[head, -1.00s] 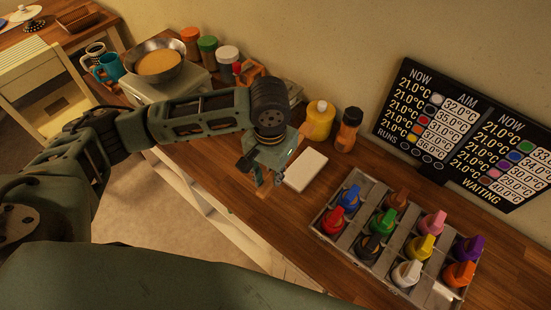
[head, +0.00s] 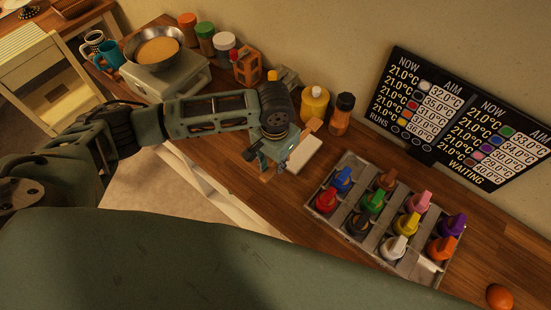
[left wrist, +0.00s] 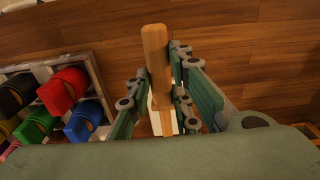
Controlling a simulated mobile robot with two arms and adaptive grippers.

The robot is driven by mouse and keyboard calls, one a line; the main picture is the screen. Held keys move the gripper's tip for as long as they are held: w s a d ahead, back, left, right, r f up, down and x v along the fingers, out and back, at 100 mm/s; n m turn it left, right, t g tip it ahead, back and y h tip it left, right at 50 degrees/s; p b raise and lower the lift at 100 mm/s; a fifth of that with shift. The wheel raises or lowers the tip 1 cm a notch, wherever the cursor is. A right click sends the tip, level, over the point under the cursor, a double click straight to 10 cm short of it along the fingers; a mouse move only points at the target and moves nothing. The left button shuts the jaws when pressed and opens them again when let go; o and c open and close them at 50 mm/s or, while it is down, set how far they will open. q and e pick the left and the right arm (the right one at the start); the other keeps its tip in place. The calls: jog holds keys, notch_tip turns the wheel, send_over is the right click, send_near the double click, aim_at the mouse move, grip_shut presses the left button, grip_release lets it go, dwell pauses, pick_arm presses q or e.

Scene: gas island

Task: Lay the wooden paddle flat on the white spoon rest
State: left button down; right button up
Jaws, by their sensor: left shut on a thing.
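My left gripper (head: 277,158) is shut on the wooden paddle (head: 313,125). In the left wrist view the paddle (left wrist: 156,62) stands out lengthwise between the two fingers (left wrist: 158,95). A small part of the white spoon rest (left wrist: 174,122) shows beneath it. The gripper is just left of the spoon rest in the head view. I cannot tell whether the paddle touches it. My right gripper is not in view.
A grey rack (head: 340,228) of several coloured knobbed pieces stands right of the spoon rest. A pan (head: 157,51) sits at the back left. Counter at lower right is mostly clear.

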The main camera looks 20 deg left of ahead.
pick_arm(q)
jog(key=shift+f+b, duration=0.55)
jog(key=shift+f, duration=0.25)
jog(key=shift+f+b, duration=0.85)
jog(key=shift+f, duration=1.25)
jog(key=shift+f, duration=0.6)
jog(key=c, duration=1.5)
grip_release()
